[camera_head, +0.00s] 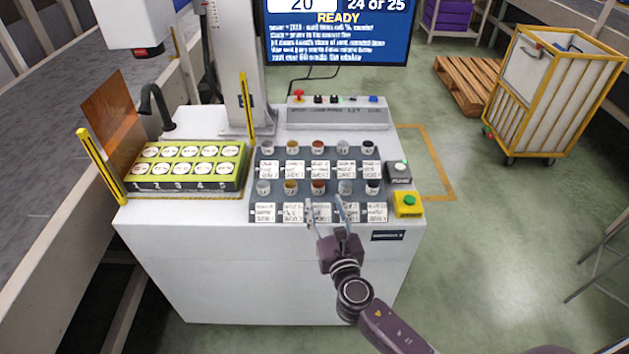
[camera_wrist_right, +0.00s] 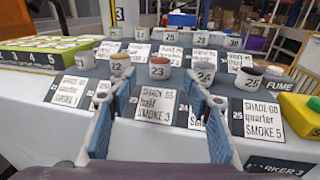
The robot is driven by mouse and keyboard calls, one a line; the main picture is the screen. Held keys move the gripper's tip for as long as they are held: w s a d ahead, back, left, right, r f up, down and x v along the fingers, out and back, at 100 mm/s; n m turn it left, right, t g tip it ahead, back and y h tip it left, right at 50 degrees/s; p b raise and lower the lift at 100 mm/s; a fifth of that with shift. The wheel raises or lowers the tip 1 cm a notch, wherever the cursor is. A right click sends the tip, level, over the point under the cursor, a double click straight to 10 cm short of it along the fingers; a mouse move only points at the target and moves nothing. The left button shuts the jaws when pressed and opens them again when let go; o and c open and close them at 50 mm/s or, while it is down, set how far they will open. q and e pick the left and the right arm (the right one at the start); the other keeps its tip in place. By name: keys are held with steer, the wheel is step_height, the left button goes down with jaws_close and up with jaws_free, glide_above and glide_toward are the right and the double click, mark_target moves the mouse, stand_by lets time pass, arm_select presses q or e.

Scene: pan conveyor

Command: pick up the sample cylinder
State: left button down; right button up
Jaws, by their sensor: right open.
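Several small numbered cylinders stand in two rows on a dark rack (camera_head: 253,178) on the white cabinet. In the right wrist view a reddish-brown-topped cylinder marked 23 (camera_wrist_right: 159,69) stands upright, centred beyond my right fingers; it also shows in the head view (camera_head: 318,187). Which cylinder is the sample cylinder, I cannot tell. My right gripper (camera_head: 325,203) is open and empty, low in front of the front row; its fingers also show in the wrist view (camera_wrist_right: 160,88). Cylinders 22 (camera_wrist_right: 120,65) and 24 (camera_wrist_right: 204,73) stand beside 23. My left gripper is out of view.
A green tray (camera_head: 185,184) with white round items is at left, by a yellow post (camera_head: 101,166). A yellow block with a green button (camera_head: 407,208) and a grey FUME button box (camera_head: 399,173) are at right. Behind are a control panel (camera_head: 337,116) and a screen (camera_head: 340,35).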

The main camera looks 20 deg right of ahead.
mark_target(320, 188)
steer(key=shift+w+r, duration=0.25)
steer(key=shift+w, duration=0.45)
steer(key=w, duration=0.3)
steer(key=shift+w+d+r, duration=0.1)
steer(key=shift+w+d, duration=0.05)
steer(key=shift+w, duration=0.1)
steer(key=shift+w+d, duration=0.2)
steer(key=shift+w, duration=0.95)
steer(key=shift+w+f, duration=0.2)
steer(key=shift+w, duration=0.2)
steer(key=c, duration=0.9)
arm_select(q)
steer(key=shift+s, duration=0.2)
arm_select(e)
jaws_close()
steer(key=shift+w, duration=0.1)
